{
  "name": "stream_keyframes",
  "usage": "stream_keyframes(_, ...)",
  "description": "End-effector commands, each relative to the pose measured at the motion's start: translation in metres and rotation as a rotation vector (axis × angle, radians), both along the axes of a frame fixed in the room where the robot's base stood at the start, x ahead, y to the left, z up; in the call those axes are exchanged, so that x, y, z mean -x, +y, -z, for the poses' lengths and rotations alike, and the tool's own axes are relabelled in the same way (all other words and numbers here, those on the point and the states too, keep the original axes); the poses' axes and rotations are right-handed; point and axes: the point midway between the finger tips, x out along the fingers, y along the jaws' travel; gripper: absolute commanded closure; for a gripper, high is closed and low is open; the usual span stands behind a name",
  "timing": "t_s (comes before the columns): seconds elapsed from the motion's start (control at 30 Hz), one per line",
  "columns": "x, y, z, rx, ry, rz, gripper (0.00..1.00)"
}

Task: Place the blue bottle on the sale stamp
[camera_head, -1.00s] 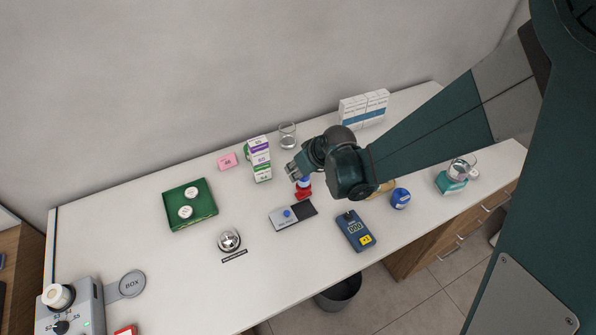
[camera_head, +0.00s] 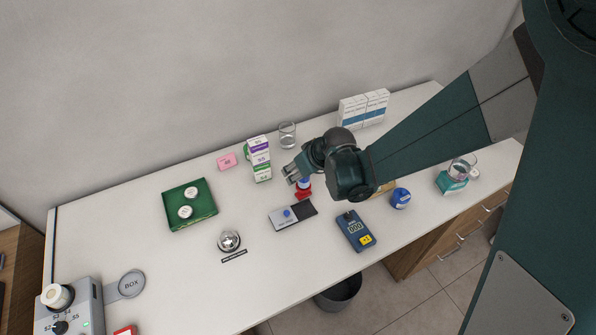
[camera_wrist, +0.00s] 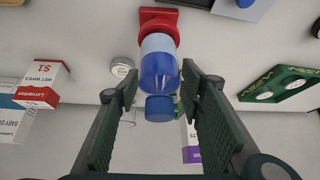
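The blue bottle (camera_wrist: 158,72) has a blue cap and a pale band near its base. It stands on a red block (camera_wrist: 158,20), apparently the sale stamp; no lettering on it is readable. In the head view the red block (camera_head: 304,193) shows below my gripper (camera_head: 290,175), with a little of the bottle (camera_head: 305,183) above it; the rest is hidden by the gripper. In the wrist view my gripper (camera_wrist: 160,100) is open. Its green fingers are on either side of the bottle's cap, with visible gaps.
Stacked boxes (camera_head: 260,160) and a glass (camera_head: 287,134) stand behind. A blue jar (camera_head: 400,199) and a blue meter (camera_head: 355,230) are to the right. A green tray (camera_head: 191,204) is left; counter between is clear.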

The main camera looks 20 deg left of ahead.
Motion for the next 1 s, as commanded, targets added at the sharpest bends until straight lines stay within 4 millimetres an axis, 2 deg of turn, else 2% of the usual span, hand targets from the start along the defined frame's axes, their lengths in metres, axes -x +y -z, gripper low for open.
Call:
stream_keyframes(0.37,0.002,-0.003,-0.009,0.000,0.000,0.000,0.62)
stream_keyframes(1.0,0.019,-0.028,-0.056,0.000,0.000,0.000,0.62)
